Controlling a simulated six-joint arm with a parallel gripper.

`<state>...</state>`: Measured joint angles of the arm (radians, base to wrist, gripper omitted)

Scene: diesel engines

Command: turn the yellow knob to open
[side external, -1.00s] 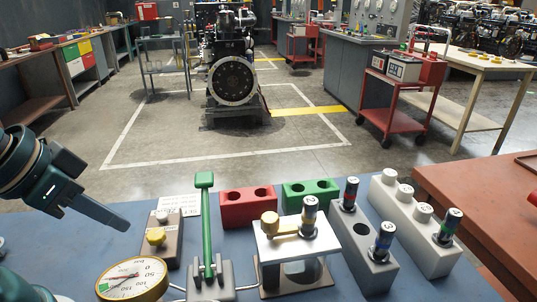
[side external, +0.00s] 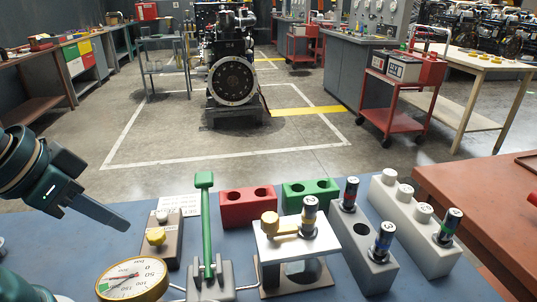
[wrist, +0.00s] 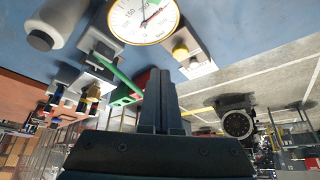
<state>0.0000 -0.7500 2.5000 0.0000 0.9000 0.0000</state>
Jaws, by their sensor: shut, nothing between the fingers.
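The yellow knob (side external: 156,237) sits on the front of a small brown box (side external: 170,250) that also carries a pale round knob at its back. Both knobs show in the wrist view too, with the yellow knob (wrist: 180,53) above and right of the fingers. My gripper (side external: 122,224) is shut and empty, held in the air to the left of the box and apart from the knob. In the wrist view the fingers of my gripper (wrist: 158,75) lie together. The knob's exact turn angle is too small to tell.
A round gauge (side external: 134,279) with a yellow rim stands in front of the box. A tall green lever (side external: 206,225) rises just right of it. Red (side external: 247,207) and green (side external: 311,194) blocks and a white-topped stand (side external: 297,241) are farther right. A white label lies behind the box.

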